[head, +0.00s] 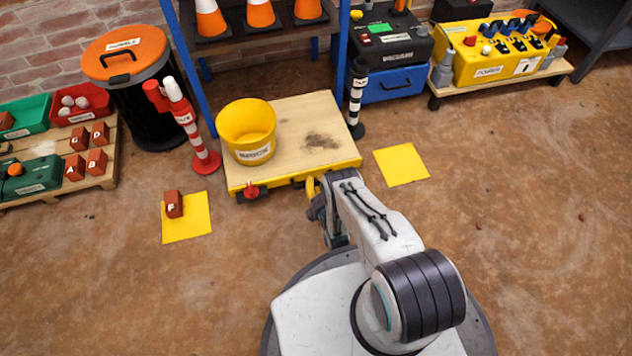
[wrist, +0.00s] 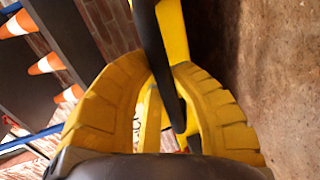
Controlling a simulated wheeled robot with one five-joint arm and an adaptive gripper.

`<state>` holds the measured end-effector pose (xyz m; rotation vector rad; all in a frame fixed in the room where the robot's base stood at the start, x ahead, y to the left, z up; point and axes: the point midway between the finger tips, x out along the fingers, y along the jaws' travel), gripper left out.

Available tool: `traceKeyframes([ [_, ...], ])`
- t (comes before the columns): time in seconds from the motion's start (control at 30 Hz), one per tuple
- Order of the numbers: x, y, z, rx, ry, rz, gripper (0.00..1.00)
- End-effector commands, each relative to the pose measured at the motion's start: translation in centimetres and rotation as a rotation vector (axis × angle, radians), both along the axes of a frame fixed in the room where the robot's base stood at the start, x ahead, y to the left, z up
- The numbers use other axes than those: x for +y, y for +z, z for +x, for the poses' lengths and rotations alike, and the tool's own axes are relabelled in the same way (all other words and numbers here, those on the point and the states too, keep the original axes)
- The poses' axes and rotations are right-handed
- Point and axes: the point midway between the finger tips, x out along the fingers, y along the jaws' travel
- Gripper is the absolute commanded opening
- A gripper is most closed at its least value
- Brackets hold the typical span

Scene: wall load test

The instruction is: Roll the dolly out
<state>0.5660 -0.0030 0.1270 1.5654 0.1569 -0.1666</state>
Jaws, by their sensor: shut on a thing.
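The dolly is a low wooden platform (head: 300,120) with a yellow front edge (head: 290,178). A red knob (head: 251,191) sits on the left of that edge. A yellow bucket (head: 247,130) stands upright on the dolly's left part, and a dark stain (head: 322,141) marks the boards beside it. My gripper (head: 316,192) is at the right part of the front edge. In the wrist view its yellow fingers (wrist: 166,78) are shut on a black handle bar (wrist: 157,45), with the dolly's yellow edge (wrist: 174,28) behind it. The dolly's wheels are hidden.
A red-white post (head: 190,125) stands left of the dolly and a black-white post (head: 357,95) right of it. Yellow floor squares lie at left (head: 192,228) and right (head: 401,164); a brick marked F (head: 174,204) is on the left one. Floor at right is mostly clear.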

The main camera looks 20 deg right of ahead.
Motion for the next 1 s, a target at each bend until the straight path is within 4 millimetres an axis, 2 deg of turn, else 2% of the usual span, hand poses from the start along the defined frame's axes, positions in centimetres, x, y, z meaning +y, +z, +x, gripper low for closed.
traceKeyframes([
  [0.4, 0.09, 0.07, 0.07, -0.002, 0.002, 0.000, 0.00],
  [0.43, 0.09, 0.07, 0.07, -0.002, 0.002, 0.000, 0.22],
  [0.7, 0.05, 0.06, 0.06, -0.002, 0.001, 0.000, 0.46],
  [0.77, 0.04, 0.06, 0.06, -0.002, 0.001, 0.000, 0.50],
  [1.0, 0.02, 0.09, 0.06, -0.002, 0.000, 0.000, 0.50],
])
